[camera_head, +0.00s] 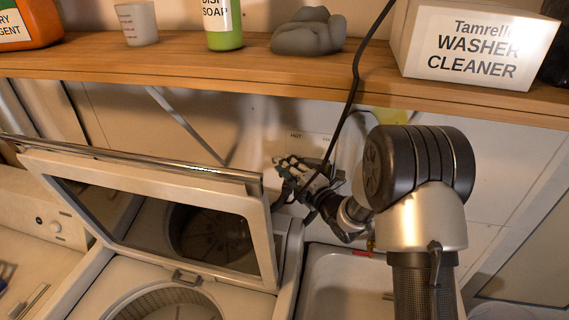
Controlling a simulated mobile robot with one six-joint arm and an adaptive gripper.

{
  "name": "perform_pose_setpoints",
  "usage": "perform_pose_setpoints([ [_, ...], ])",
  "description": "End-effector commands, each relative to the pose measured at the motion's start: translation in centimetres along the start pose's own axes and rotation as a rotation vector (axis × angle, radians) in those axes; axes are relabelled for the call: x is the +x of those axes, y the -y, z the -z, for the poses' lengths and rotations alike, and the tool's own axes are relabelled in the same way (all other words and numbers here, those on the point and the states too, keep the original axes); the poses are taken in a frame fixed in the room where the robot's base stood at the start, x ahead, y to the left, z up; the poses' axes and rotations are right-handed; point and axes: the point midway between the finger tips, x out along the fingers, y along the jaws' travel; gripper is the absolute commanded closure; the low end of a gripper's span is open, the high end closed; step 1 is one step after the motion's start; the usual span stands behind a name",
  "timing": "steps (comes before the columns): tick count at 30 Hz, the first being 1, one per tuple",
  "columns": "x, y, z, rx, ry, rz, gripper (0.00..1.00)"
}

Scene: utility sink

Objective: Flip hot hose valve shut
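My gripper (284,176) is at the wall behind the machine and the sink, just below a small label (296,135) that appears to read HOT. The hot hose valve itself cannot be made out; my gripper and wrist cover the area under the label. My gripper's fingers are small and dark in this view, so I cannot tell whether they are open, shut or touching the valve. A dark cable runs from above the shelf down to my wrist.
A wooden shelf (180,58) crosses above my gripper, carrying a washer cleaner box (470,45), a grey lump (308,32), a green soap bottle (224,25) and a cup (137,23). A raised washer lid (262,235) stands close left. The sink (335,285) lies below.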

Motion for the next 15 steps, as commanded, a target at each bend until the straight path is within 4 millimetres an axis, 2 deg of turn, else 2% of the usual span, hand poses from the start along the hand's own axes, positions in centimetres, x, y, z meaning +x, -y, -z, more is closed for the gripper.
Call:
perform_pose_setpoints([
  [4, 0.91, 0.03, 0.05, 0.001, 0.0, 0.0, 0.83],
  [12, 1.03, 0.03, 0.03, 0.001, 0.0, 0.0, 0.83],
  [15, 1.02, 0.02, 0.03, 0.001, 0.0, 0.0, 0.89],
])
